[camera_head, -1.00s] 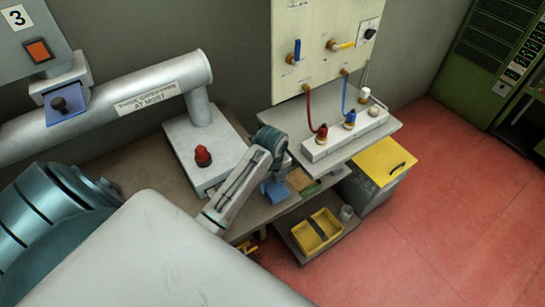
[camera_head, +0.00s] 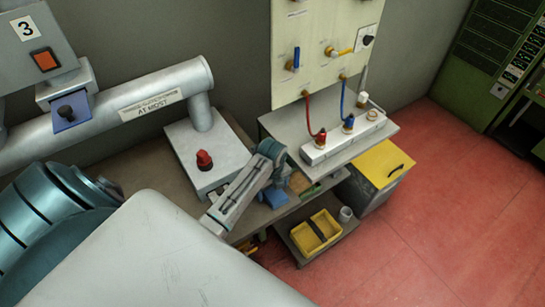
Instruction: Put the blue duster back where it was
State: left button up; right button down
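A small blue thing, which looks like the blue duster (camera_head: 277,199), is on the grey-brown bench (camera_head: 160,160) near its front edge. My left gripper (camera_head: 277,186) is right above or at it, pointing down, at the end of my arm with a teal wrist. The wrist and forearm partly hide the gripper. Its fingers are too small and covered to tell whether they are open, shut or touching the duster. My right gripper is not in view.
A tan block (camera_head: 299,182) lies right of the duster. A grey box with a red knob (camera_head: 204,160) and a large pipe stand behind left. A white valve strip (camera_head: 343,140) with red and blue hoses is at right. Yellow bins (camera_head: 316,230) sit lower, beside a yellow-topped cabinet (camera_head: 383,163).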

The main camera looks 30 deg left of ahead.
aim_at(273, 190)
pick_arm(q)
jog(key=shift+r, duration=0.1)
notch_tip(273, 190, up, 7)
jog(key=b, duration=0.3)
jog(key=shift+r+p, duration=1.5)
jog(key=shift+r, duration=1.1)
jog(key=shift+f, duration=0.1)
